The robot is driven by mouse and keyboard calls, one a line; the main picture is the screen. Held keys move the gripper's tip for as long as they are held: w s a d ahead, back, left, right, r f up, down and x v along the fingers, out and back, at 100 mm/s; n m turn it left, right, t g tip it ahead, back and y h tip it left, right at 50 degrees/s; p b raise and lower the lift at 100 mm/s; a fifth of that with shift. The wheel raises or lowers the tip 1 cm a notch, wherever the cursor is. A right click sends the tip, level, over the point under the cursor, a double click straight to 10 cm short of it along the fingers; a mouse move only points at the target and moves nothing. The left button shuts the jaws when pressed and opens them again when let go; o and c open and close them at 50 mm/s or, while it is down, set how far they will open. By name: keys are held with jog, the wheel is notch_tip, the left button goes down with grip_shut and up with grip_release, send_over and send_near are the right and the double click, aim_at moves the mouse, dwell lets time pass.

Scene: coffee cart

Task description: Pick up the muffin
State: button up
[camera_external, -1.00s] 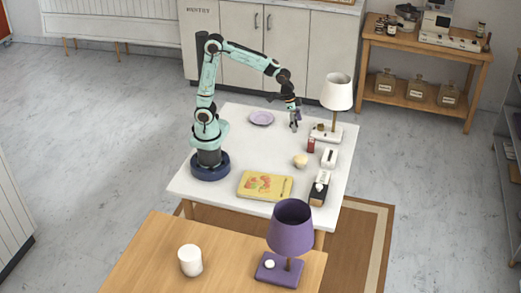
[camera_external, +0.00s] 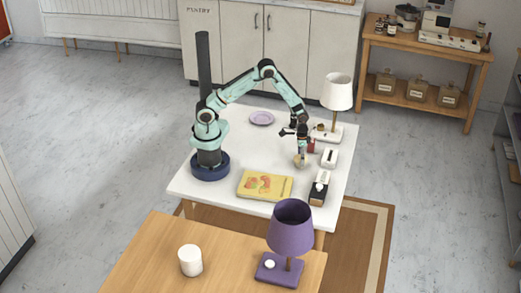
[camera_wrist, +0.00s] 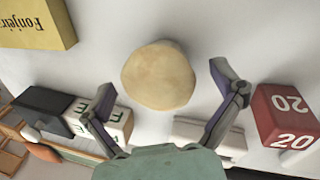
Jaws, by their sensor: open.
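The muffin (camera_wrist: 158,75) is a pale tan, round thing on the white table, seen from above in the wrist view. In the external view the muffin (camera_external: 299,162) is small and partly hidden by my gripper (camera_external: 302,156). My gripper (camera_wrist: 167,97) is open in the wrist view, its two fingers spread. The muffin shows just ahead of and between the fingertips, with nothing held. I cannot tell whether a finger touches it.
A red block marked 20 (camera_wrist: 287,115) is close to the right finger. Black and white blocks (camera_external: 319,188) and a yellow book (camera_external: 265,185) lie nearby. A white lamp (camera_external: 337,92) and a purple plate (camera_external: 261,118) are farther back. The table's front left (camera_external: 215,192) is clear.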

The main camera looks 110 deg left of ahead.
jog(key=shift+f, duration=0.1)
jog(key=c, duration=1.2)
jog(key=shift+c, duration=0.2)
